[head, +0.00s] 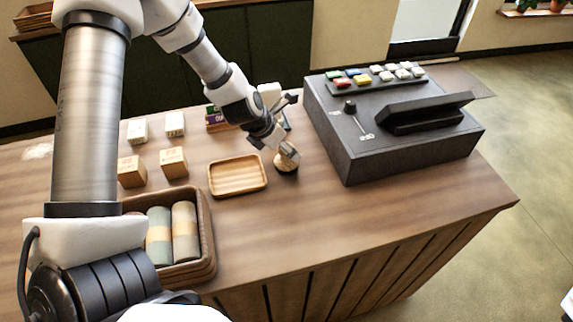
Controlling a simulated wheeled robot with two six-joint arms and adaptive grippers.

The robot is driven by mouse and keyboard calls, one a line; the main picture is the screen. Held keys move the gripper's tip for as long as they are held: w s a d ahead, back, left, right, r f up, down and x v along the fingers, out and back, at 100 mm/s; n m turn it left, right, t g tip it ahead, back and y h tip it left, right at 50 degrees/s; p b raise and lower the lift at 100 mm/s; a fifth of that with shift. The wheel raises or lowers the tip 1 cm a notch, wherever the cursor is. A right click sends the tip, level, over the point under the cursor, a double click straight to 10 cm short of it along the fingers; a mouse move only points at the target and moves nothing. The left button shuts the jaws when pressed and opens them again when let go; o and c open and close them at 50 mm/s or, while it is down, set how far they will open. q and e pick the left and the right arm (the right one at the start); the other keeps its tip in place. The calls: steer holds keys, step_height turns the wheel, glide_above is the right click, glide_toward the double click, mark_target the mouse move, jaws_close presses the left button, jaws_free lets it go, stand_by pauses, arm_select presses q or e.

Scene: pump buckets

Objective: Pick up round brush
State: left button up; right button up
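The round brush (286,165) is a small, round, wood-coloured piece on the wooden counter, just right of a small wooden tray. My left gripper (279,150) reaches down over it from above, with its fingertips at the brush's top. The gripper covers the upper part of the brush. I cannot tell whether the fingers touch it or are closed on it. My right gripper is not in view.
The empty wooden tray (238,188) lies left of the brush. A dark cash register (390,150) stands to the right. Small boxes (131,171) and a basket (209,230) of rolled cloths are at left. The front right counter is clear.

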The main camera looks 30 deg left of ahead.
arm_select(q)
steer(key=shift+a+x, duration=0.15)
steer(key=shift+x, duration=0.45)
steer(key=shift+a+x, duration=0.15)
steer(key=shift+x, duration=0.5)
steer(key=shift+w+a+f, duration=0.1)
steer(key=shift+w+f, duration=0.05)
steer(key=shift+w, duration=0.1)
steer(key=shift+s+r, duration=0.2)
steer(key=shift+r, duration=0.1)
steer(key=shift+s+d+r, duration=0.1)
steer(key=shift+s+d, duration=0.1)
steer(key=shift+d, duration=0.05)
steer(key=c, duration=1.2)
steer(key=shift+c, duration=0.2)
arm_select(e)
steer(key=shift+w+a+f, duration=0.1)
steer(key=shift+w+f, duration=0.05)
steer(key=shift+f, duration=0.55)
